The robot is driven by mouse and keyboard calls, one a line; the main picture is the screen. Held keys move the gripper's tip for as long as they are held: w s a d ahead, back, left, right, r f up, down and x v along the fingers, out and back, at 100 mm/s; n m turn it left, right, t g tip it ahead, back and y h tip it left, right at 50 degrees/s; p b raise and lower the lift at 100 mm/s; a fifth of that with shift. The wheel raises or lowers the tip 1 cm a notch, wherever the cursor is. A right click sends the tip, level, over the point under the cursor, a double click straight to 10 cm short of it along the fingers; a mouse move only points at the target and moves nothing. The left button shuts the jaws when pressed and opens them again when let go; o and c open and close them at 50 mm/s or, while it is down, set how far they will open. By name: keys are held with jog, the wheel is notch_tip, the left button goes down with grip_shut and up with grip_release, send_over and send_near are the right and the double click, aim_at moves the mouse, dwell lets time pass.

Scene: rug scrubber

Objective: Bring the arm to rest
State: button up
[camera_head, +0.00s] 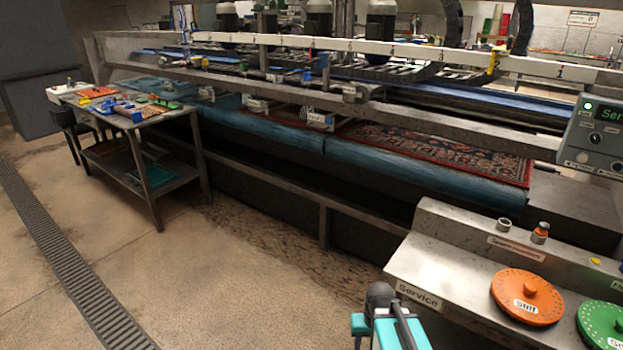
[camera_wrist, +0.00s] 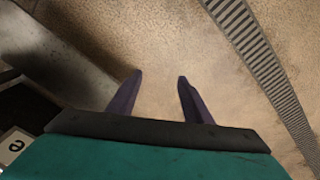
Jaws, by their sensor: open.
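My gripper shows in the wrist view (camera_wrist: 160,77), pointing at the tan floor. Its two dark purple fingers are apart, with nothing between them. In the head view only a teal and dark grey part of my arm shows at the bottom, beside the left end of the service bench (camera_head: 440,262); the fingertips do not show there. In the wrist view a grey bench edge lies to the left of the fingers, apart from them.
An orange disc (camera_head: 527,296) marked "Stiff" and a green disc (camera_head: 605,324) lie on the bench. A rug (camera_head: 440,150) lies on the long scrubber machine behind. A metal tool table (camera_head: 140,125) stands at the left. The floor (camera_head: 220,285) is clear, with a drain grate (camera_head: 65,250).

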jog(key=s+f+g+b, duration=0.5)
jog(key=s+f+b, duration=0.2)
jog(key=s+f, duration=1.9)
jog(key=shift+a+f+g+b, duration=0.15)
jog(key=shift+f+g+b, duration=0.05)
jog(key=shift+g+b, duration=0.15)
